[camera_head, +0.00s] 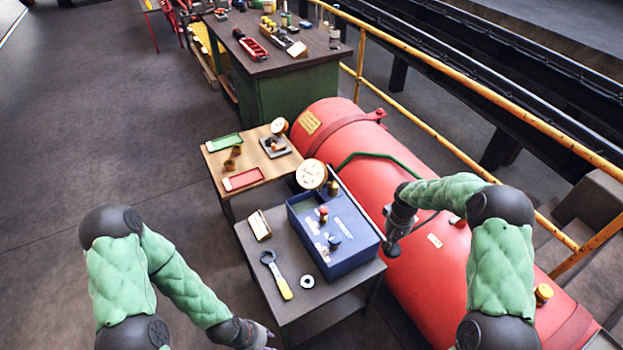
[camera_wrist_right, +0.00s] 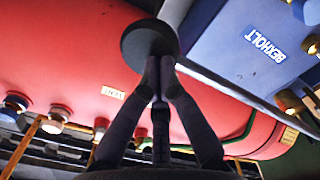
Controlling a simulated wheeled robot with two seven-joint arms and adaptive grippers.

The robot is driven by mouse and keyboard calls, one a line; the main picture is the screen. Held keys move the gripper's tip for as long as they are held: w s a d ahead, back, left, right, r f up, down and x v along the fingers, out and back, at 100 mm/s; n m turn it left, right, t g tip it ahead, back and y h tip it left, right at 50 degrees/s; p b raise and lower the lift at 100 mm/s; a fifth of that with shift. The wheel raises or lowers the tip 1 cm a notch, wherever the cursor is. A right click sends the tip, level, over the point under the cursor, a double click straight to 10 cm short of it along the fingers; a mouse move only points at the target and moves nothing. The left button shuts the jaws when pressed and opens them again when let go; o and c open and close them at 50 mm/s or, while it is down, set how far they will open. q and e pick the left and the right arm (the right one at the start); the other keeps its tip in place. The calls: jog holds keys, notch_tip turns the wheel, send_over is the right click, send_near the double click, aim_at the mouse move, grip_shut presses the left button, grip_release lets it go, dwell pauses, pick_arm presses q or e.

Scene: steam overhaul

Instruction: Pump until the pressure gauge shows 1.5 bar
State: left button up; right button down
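The blue pump box (camera_head: 352,256), lettered BEKHOLT in the right wrist view (camera_wrist_right: 235,40), stands on a dark bench. A round, pale-faced pressure gauge (camera_head: 312,174) stands at its far end; its reading is too small to tell. My right gripper (camera_head: 391,248) is just right of the box, above the red boiler. In the right wrist view its fingers (camera_wrist_right: 159,66) are closed together at the dark round knob (camera_wrist_right: 150,42) of the pump handle, next to a metal rod. My left gripper (camera_head: 268,335) is low, off the bench's near edge; its fingers are too unclear to judge.
The red boiler (camera_head: 425,300) lies along the bench's right side. A yellow-handled wrench (camera_head: 278,276), a ring (camera_head: 307,281) and a small box (camera_head: 260,225) lie left of the pump box. A second gauge (camera_head: 279,126) stands beyond. Yellow railing runs at right; the left floor is clear.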

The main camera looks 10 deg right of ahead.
notch_tip(320, 180, down, 3)
jog(key=shift+r+b, duration=0.15)
jog(key=shift+b, duration=0.6)
notch_tip(320, 180, up, 17)
jog(key=p, duration=1)
jog(key=shift+f, duration=0.25)
jog(key=shift+f+b, duration=5.75)
jog(key=shift+f, duration=2.5)
notch_tip(320, 180, up, 17)
jog(key=p, duration=1)
jog(key=shift+w+f, duration=0.1)
jog(key=shift+f, duration=0.05)
